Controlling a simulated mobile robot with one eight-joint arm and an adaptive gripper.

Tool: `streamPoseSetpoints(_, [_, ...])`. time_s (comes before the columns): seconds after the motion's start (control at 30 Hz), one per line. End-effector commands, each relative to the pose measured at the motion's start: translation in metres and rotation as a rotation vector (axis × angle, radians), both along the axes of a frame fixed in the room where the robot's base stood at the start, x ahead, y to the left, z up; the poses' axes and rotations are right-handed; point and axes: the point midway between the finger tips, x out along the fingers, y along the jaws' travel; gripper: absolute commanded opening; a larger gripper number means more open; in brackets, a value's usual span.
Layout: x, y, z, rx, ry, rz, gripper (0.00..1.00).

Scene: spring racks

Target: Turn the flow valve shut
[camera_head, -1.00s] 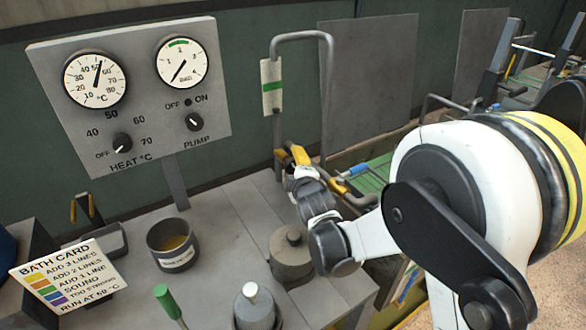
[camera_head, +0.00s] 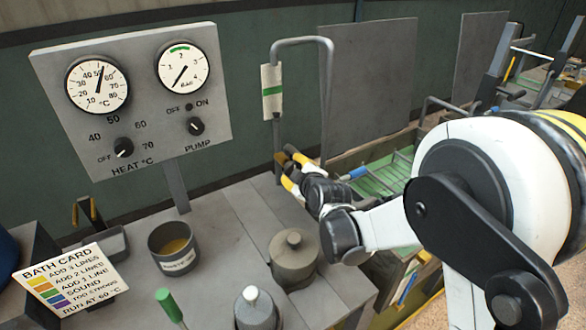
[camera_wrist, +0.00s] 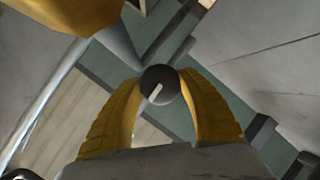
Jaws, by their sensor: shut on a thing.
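The flow valve's dark round knob (camera_wrist: 160,90), with a white line across its face, shows in the wrist view. It sits between the two yellow fingers of my gripper (camera_wrist: 160,82), which are shut on its sides. The white line runs aslant, from lower left to upper right. In the head view, my gripper (camera_head: 286,166) is at the foot of the bent grey pipe (camera_head: 328,100), beside the bench's back edge. My fingers and wrist hide the knob there.
A panel (camera_head: 150,130) with two gauges and HEAT and PUMP knobs stands at the left. A lidded pot (camera_head: 293,262), a grey cup (camera_head: 174,246) and a bath card (camera_head: 62,280) are on the bench (camera_head: 225,225). A green-floored tank (camera_head: 375,180) lies right of my gripper.

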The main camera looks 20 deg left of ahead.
Motion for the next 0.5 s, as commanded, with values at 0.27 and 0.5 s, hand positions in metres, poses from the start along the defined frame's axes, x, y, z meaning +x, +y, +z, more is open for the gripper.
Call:
streamPoseSetpoints(0.27, [0.0004, -0.0003, 0.0003, 0.043, 0.048, 0.0, 0.17])
streamPoseSetpoints(0.5, [0.0003, -0.0002, 0.0003, 0.042, 0.046, 0.0, 0.71])
